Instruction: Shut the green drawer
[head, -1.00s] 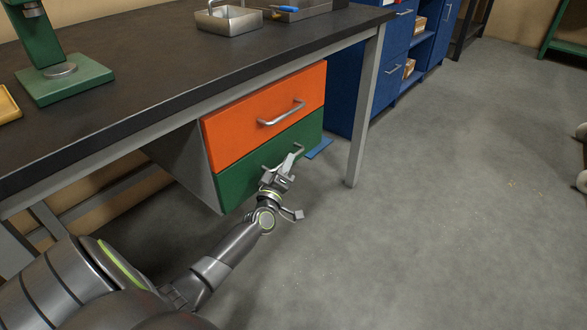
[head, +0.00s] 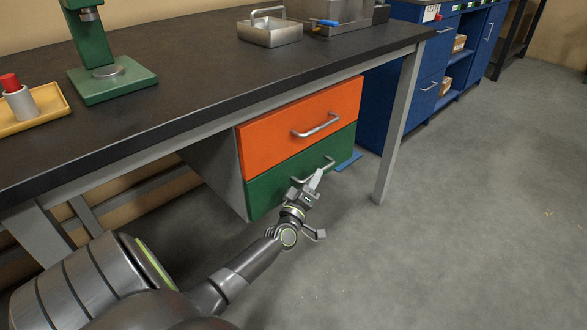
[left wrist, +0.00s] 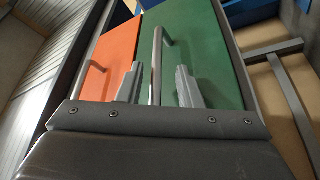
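The green drawer (head: 265,193) is the lower of two drawers under the bench, and its front looks about level with the orange drawer (head: 285,135) above. It also shows in the left wrist view (left wrist: 210,50). Its metal handle (head: 330,163) is partly hidden by my left gripper. My left gripper (head: 314,186) is at the handle, in front of the drawer. In the left wrist view its two fingers stand apart, with the handle bar (left wrist: 157,60) between them in the picture. I cannot tell whether they touch it. My right gripper is not in view.
A grey bench leg (head: 398,130) stands right of the drawers, with a blue cabinet (head: 375,115) behind it. The dark benchtop (head: 200,75) carries a metal basket (head: 270,32), a green stand (head: 112,82) and a yellow tray (head: 52,105). The floor at right is clear.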

